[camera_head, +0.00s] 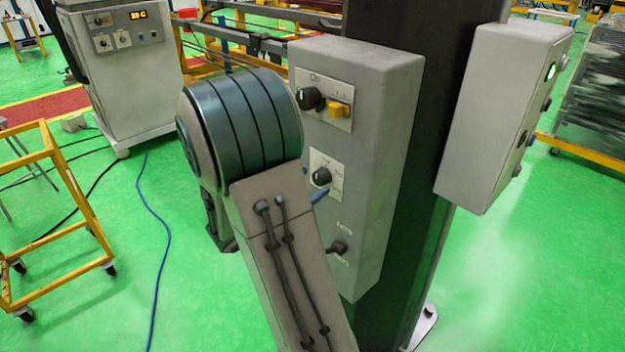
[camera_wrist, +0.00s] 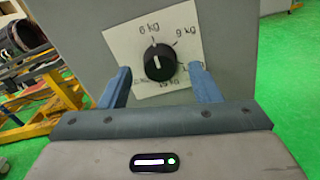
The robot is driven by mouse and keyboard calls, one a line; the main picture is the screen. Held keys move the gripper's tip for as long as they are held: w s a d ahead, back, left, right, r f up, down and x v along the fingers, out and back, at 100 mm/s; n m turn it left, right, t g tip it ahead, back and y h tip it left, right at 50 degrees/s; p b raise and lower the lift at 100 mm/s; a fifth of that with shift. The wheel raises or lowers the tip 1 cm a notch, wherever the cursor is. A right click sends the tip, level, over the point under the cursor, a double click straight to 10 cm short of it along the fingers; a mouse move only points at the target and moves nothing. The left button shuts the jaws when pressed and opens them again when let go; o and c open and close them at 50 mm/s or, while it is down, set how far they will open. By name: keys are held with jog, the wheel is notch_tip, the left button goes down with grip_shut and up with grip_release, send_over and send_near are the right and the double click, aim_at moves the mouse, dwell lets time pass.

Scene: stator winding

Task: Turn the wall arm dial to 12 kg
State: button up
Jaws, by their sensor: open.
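The black dial (camera_wrist: 160,63) sits on a white label plate (camera_wrist: 128,47) on the grey wall box. Its white mark points up, toward the "6 kg" print. "9 kg" is at upper right; the print at right is partly hidden by a finger, and "15 kg" is below. My gripper (camera_wrist: 159,75) is open, with one blue finger on each side of the dial's lower part; I see gaps on both sides. In the head view the dial (camera_head: 321,177) shows beside my arm, with a blue fingertip just below it.
The grey box (camera_head: 378,120) hangs on a dark column (camera_head: 432,110). Above the dial are another black knob (camera_head: 311,98) and a yellow switch (camera_head: 340,109); a dark knob (camera_head: 337,247) is below. A second grey box (camera_head: 497,110) is at right.

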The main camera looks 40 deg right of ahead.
jog(key=shift+d, duration=0.9)
jog(key=c, duration=1)
jog(key=shift+f+b, duration=0.15)
jog(key=shift+b, duration=0.25)
